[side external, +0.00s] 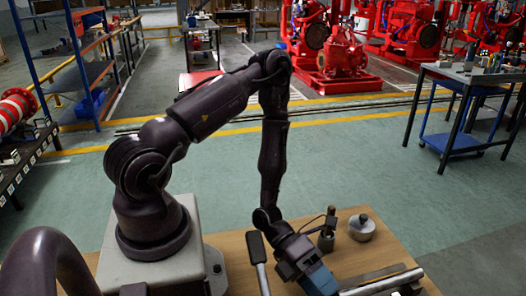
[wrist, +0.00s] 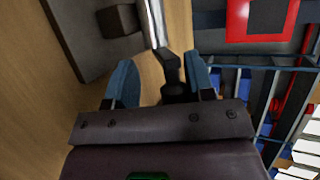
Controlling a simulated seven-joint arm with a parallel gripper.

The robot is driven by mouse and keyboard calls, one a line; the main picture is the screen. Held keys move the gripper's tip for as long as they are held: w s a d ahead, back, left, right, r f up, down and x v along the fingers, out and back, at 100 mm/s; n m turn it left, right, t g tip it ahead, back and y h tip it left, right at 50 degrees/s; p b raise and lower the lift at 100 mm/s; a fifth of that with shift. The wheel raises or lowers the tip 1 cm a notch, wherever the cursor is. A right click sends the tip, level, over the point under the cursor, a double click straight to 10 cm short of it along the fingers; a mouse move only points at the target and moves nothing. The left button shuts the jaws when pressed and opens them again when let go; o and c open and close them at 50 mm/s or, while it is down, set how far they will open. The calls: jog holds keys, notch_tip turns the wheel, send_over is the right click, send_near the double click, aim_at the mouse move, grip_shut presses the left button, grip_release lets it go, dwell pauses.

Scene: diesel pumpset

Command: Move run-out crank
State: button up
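My gripper (side external: 318,280) points down over the wooden table in the side external view, with one blue finger showing. In the wrist view my gripper (wrist: 163,85) is open, its two blue fingers wide apart. A narrow black part (wrist: 172,75) stands between them, with gaps on both sides. A silver rod (wrist: 155,22) lies just beyond it. Which piece is the run-out crank is not certain. A lever with a black grip and pale shaft (side external: 257,250) stands left of my gripper in the side external view.
A dark post with a thin arm (side external: 327,237) and a grey round weight-like piece (side external: 361,229) stand behind my gripper. A metal rail (side external: 380,282) lies to the right. A dark plate with a block (wrist: 85,30) is at the upper left in the wrist view.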

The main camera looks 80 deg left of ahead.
jog(key=shift+a+f+n+h, duration=0.2)
jog(key=shift+a+n+h, duration=0.1)
jog(key=shift+h, duration=0.5)
jog(key=shift+t, duration=0.3)
jog(key=v, duration=1.2)
jog(key=shift+s+a+r, duration=0.2)
jog(key=shift+a+r, duration=0.1)
jog(key=s+r+m+g+y, duration=0.4)
jog(key=m+g, duration=0.4)
jog(key=m, duration=1)
notch_tip(320, 180, up, 19)
jog(key=w+a+m+t+y, duration=0.1)
jog(key=m+t+y, duration=0.3)
jog(key=m+y, duration=0.6)
jog(key=shift+w+a+r+m+t, duration=0.15)
jog(key=shift+w+a+m+t, duration=0.25)
jog(key=shift+m, duration=4.5)
jog(key=shift+s+a, duration=0.15)
